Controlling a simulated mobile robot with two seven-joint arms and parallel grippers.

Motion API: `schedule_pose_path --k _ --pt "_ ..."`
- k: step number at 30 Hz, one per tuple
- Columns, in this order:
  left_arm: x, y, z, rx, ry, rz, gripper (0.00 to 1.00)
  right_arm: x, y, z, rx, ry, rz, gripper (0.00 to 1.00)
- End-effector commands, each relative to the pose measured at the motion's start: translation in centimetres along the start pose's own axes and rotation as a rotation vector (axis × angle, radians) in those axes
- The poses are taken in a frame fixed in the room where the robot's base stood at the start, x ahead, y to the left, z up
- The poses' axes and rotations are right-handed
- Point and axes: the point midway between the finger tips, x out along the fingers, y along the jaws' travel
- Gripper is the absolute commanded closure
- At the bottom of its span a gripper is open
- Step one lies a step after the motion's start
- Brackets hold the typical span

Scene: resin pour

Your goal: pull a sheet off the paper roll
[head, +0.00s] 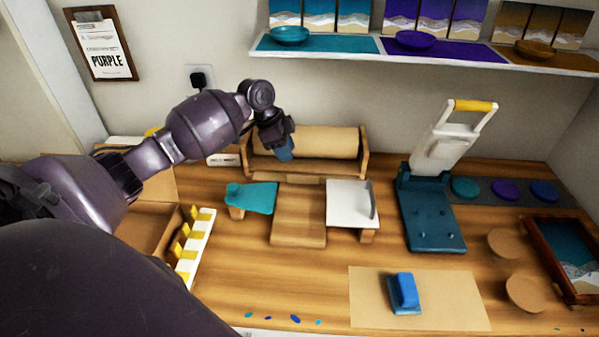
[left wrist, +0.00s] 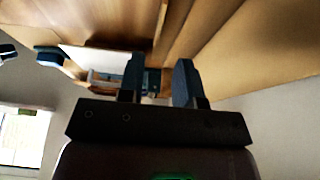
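The brown paper roll (head: 320,142) lies level in a wooden holder (head: 362,160) at the back of the bench, against the wall. My left gripper (head: 284,152) is at the left part of the roll, in front of it, and covers some of it. In the left wrist view, the two dark fingers (left wrist: 160,82) stand apart with no paper seen between them. The roll (left wrist: 262,45) fills the right of that view, beside the fingers; I cannot tell if they touch it. My right gripper is not in view.
A teal rest (head: 252,197), a wooden board (head: 298,215) and a white plate (head: 348,203) stand in front of the holder. A dark blue press (head: 432,215) is at right. A brown sheet (head: 450,300) bears a blue block (head: 404,292). A shelf (head: 400,50) overhangs.

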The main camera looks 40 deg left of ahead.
Motion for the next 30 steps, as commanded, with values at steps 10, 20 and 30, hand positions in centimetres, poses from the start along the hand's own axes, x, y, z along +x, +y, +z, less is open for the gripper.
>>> schedule_pose_path --k 10,20,30 --pt "6.2 0.1 0.1 -0.002 -0.002 0.005 0.68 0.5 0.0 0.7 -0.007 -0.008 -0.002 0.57" --pt "9.2 0.0 0.1 0.000 -0.001 0.001 0.68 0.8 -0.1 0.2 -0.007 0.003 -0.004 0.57" --pt "9.4 0.0 0.0 0.000 -0.001 0.000 0.68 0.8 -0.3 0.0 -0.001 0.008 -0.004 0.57"
